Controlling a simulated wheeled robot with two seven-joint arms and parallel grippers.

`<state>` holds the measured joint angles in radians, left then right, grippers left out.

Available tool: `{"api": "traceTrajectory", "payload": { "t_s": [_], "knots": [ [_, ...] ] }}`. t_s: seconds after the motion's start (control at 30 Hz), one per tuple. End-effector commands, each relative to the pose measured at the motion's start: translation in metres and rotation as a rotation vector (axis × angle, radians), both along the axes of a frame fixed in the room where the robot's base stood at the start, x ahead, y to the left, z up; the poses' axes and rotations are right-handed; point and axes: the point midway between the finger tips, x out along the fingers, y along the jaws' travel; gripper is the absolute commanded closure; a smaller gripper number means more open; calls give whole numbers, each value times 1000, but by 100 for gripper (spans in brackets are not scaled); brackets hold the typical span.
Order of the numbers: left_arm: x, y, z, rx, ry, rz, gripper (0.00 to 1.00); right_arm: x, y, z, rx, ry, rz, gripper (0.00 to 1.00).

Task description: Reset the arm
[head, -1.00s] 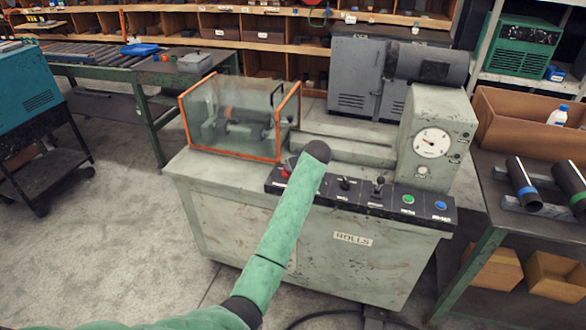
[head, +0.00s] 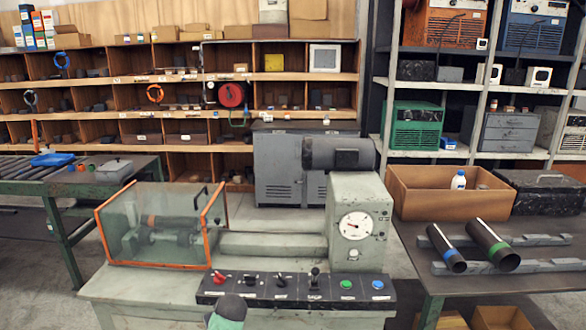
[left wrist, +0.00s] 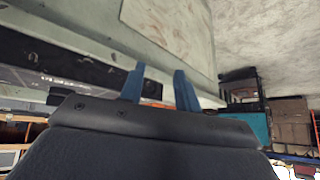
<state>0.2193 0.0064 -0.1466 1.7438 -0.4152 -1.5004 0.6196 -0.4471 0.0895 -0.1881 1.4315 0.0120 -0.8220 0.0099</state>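My left gripper (left wrist: 160,70) shows in the left wrist view. Its two blue fingers stand apart with nothing between them, and a pale machine-like surface lies beyond them. In the head view only a small part of my green-sleeved arm with a dark rounded end shows at the bottom edge, just in front of the control panel (head: 262,294). No gripper fingers show in the head view. My right gripper is in neither view. The grey-green machine (head: 357,187) has a round dial and a clear guard with an orange frame (head: 209,232).
A side table (head: 411,232) at the right holds two dark pipes (head: 447,247) (head: 493,246) on metal rails and a cardboard box (head: 420,206) with a white bottle (head: 458,181). A roller conveyor (head: 40,175) stands at the left. Shelves line the back wall.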

Motion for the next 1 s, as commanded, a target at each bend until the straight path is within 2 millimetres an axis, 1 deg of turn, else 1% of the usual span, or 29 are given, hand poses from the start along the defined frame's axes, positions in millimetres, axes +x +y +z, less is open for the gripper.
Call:
{"api": "traceTrajectory", "payload": {
  "t_s": [0.03,0.17,0.2,0.27,0.3,0.37,0.43,0.57,0.6,0.67,0.8,0.9,1.0],
  "knots": [
    [-21,1,-10,-3,20,-23,67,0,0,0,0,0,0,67],
    [-69,1,-28,-15,65,-91,67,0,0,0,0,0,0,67],
    [-84,1,-33,-17,79,-112,67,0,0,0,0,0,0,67],
    [-106,0,-38,-22,97,-145,67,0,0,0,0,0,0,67],
    [-121,0,-42,-25,110,-167,67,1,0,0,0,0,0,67],
    [-144,0,-46,-30,128,-200,67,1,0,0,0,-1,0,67],
    [-170,-2,-50,-36,150,-240,67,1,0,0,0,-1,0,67],
    [-220,-3,-54,-48,187,-314,67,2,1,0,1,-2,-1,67],
    [-235,-4,-54,-50,198,-339,67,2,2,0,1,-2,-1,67],
    [-257,-5,-54,-56,213,-375,67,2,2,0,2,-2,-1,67],
    [-309,-10,-49,-70,247,-461,67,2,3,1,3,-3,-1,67],
    [-342,-12,-43,-80,266,-518,67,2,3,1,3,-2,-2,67],
    [-365,-14,-38,-85,279,-560,67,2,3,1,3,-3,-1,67]
  ]
}}
